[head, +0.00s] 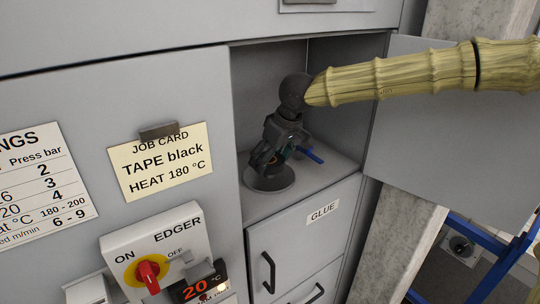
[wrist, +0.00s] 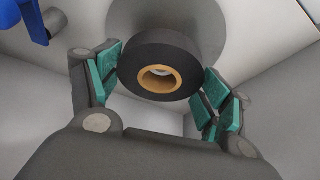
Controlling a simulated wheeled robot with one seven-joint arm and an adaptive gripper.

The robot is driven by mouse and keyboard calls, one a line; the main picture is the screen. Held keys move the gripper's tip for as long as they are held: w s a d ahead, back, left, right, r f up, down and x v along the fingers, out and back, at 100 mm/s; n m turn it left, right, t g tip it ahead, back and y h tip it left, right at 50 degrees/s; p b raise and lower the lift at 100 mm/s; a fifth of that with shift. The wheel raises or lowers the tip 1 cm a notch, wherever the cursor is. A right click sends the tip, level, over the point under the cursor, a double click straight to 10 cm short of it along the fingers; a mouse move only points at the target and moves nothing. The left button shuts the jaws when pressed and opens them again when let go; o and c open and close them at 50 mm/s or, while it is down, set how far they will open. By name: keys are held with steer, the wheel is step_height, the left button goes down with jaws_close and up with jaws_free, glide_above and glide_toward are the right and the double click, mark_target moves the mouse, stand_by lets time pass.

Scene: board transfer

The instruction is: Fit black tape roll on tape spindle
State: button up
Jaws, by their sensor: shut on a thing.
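The black tape roll (wrist: 125,68) has an orange core and sits between the green finger pads in the wrist view. My gripper (wrist: 160,82) is shut on the roll. In the head view my gripper (head: 268,152) points down into the open compartment, and its fingers mostly hide the roll. A dark round disc (head: 284,184) lies below it on the compartment floor; a grey disc (wrist: 208,25) also shows behind the roll in the wrist view. It looks like the base of the tape spindle. I cannot tell whether a post is inside the core.
A blue bar (head: 312,155) sticks out just right of my gripper; blue also shows at top left in the wrist view (wrist: 38,22). Compartment walls (head: 262,75) stand close around. The open door (head: 415,150) is at right. A job card (head: 160,162) reads TAPE black.

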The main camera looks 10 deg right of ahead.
mark_target(278, 164)
steer(key=shift+f+p, duration=0.35)
steer(key=shift+f, duration=0.95)
steer(key=o, duration=1.1)
steer(key=shift+c, duration=0.2)
steer(key=shift+v, duration=3.75)
steer(key=shift+f, duration=0.1)
